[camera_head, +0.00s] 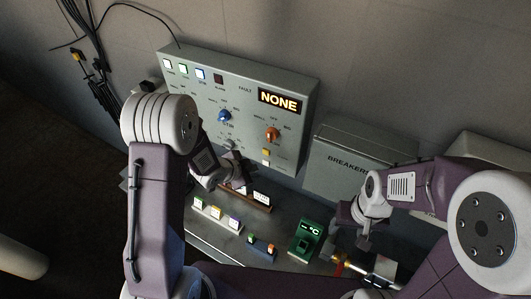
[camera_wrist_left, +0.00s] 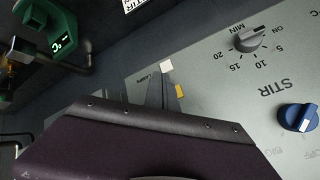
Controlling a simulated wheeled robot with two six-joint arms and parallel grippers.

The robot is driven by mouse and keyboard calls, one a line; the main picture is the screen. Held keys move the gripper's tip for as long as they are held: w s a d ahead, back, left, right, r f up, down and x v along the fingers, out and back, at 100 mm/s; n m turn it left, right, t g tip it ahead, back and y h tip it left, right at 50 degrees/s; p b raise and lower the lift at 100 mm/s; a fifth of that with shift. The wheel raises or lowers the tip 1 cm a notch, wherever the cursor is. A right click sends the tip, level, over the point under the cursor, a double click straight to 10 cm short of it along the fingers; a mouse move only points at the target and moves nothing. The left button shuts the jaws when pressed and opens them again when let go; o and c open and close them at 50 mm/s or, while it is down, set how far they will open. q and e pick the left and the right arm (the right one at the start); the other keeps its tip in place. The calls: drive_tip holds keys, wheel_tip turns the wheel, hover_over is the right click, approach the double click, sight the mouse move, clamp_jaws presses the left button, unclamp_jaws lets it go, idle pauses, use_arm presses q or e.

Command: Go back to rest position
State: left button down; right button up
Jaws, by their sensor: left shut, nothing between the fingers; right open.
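My left gripper (camera_head: 238,182) is shut and empty, low in front of the grey control panel (camera_head: 185,98) in the head view. In the left wrist view its narrow fingertips (camera_wrist_left: 166,85) show near a white button (camera_wrist_left: 166,65) and a yellow button (camera_wrist_left: 180,90) on the panel; I cannot tell whether they touch it. My right gripper (camera_head: 362,240) is open, in front of the breaker box (camera_head: 345,155) and near the green temperature unit (camera_head: 304,240). Part of the left gripper's surroundings is hidden by my left arm.
The panel carries a blue knob (camera_head: 224,116), an orange knob (camera_head: 272,134) and a lit "NONE" display (camera_head: 279,102). Several small lit switches (camera_head: 216,212) sit on the bench below. Brass pipework (camera_head: 340,265) lies at right. Cables (camera_head: 95,70) hang on the left wall.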

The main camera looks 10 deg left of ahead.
idle(0.3)
use_arm(q)
drive_tip(key=a+r+n+t+y+b, duration=0.1)
drive_tip(key=a+r+n+y+b, duration=0.1)
drive_tip(key=a+r+n+b, duration=0.3)
drive_tip(key=s+f+n+g+y, duration=0.1)
drive_tip(key=s+f+n+g, duration=0.2)
drive_tip(key=s, duration=0.7)
drive_tip(key=s+a+f+n+g+y+b, duration=0.1)
drive_tip(key=s+f+n+g, duration=0.2)
drive_tip(key=s, duration=0.7)
drive_tip(key=shift+s+a+f+n+g, duration=0.25)
drive_tip(key=shift+a+f+n+g, duration=0.1)
drive_tip(key=shift+n+g, duration=0.7)
